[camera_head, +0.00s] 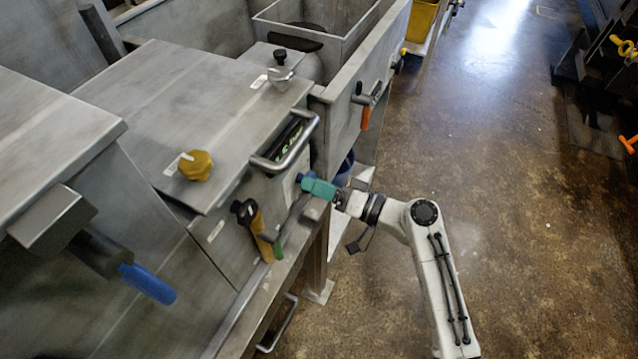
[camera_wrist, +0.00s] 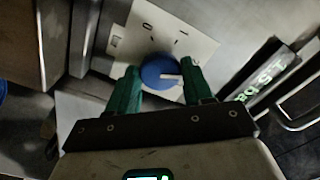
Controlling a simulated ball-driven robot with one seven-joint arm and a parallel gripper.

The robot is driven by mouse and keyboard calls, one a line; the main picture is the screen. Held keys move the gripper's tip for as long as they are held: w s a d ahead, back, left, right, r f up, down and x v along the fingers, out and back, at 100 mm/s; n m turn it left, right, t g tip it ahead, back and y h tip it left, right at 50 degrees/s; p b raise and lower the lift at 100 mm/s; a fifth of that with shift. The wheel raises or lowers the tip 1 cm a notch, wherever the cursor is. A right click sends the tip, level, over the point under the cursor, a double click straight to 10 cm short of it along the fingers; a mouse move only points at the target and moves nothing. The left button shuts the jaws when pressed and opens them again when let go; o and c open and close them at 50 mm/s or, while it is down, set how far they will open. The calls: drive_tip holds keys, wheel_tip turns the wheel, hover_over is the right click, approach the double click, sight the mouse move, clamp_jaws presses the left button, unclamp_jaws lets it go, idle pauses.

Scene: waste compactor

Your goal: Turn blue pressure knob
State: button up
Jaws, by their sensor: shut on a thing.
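A white line on the knob points to the right. My gripper (camera_wrist: 158,82) has its two green fingers on either side of the knob, shut on it. In the head view my green gripper (camera_head: 319,188) reaches the front panel from the right, and a little of the blue knob (camera_head: 303,178) shows at its tip.
A metal handle (camera_head: 287,150) with a green display behind it is just above my gripper. A yellow-and-black lever (camera_head: 254,230) hangs to the left. A yellow knob (camera_head: 195,165) is on the top cover, and an orange-handled lever (camera_head: 365,110) is farther back. Floor at right is free.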

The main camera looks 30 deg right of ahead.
drive_tip(key=shift+r+m+p, duration=0.1)
drive_tip(key=shift+m+p, duration=2.95)
drive_tip(key=shift+m, duration=3.15)
drive_tip(key=o, duration=1)
drive_tip(key=b+v, duration=0.2)
drive_tip(key=v, duration=0.9)
